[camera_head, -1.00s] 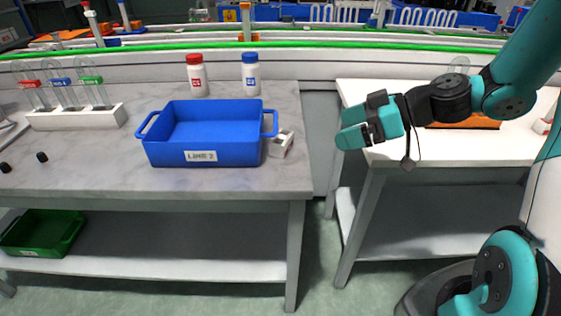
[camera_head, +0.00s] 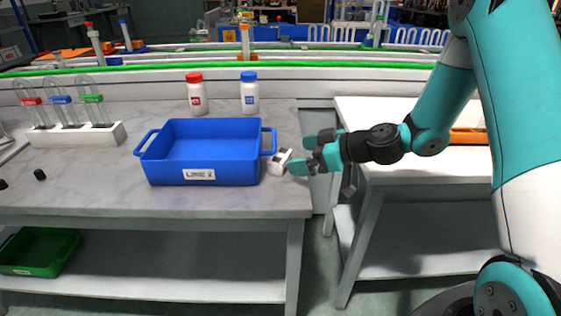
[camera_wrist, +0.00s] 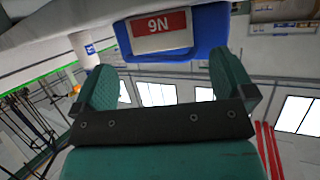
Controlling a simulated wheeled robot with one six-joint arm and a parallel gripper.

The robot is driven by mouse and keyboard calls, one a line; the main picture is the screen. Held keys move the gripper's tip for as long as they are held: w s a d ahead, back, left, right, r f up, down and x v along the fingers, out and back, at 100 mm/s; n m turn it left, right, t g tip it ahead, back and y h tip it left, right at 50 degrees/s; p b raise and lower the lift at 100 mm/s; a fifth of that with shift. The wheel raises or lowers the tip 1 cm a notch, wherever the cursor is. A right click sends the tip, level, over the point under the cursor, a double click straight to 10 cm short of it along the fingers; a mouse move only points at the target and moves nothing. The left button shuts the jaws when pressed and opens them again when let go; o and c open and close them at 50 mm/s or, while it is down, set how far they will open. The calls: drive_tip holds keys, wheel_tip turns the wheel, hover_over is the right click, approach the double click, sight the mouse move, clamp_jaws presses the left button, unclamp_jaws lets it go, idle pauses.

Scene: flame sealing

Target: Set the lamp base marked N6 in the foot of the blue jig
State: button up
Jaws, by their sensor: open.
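The lamp base is a small white block (camera_head: 280,161) on the grey table, close against the right end of the blue tray. In the wrist view its red label (camera_wrist: 160,24) reads N6, upside down. My gripper (camera_head: 308,153) is open and empty, just right of the block. In the wrist view its fingers (camera_wrist: 163,72) stand apart, with the block ahead between their tips. At the far left, a blue-marked glass tube (camera_head: 61,99), seemingly the blue jig, stands between red-marked and green-marked ones in a white rack (camera_head: 78,134). Its foot is too small to make out.
The blue tray (camera_head: 202,174) with a white label stands between the block and the rack. A red-capped bottle (camera_head: 197,98) and a blue-capped bottle (camera_head: 249,96) stand behind it. Small black pieces lie at left. A gap separates this table from the white one at right.

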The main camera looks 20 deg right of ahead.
sight(288, 156)
drive_tip(key=x, duration=0.4)
drive_tip(key=shift+a+f+p, duration=0.1)
drive_tip(key=shift+a+p, duration=0.15)
drive_tip(key=shift+p, duration=0.05)
drive_tip(key=c, duration=1.1)
drive_tip(key=shift+o, duration=0.2)
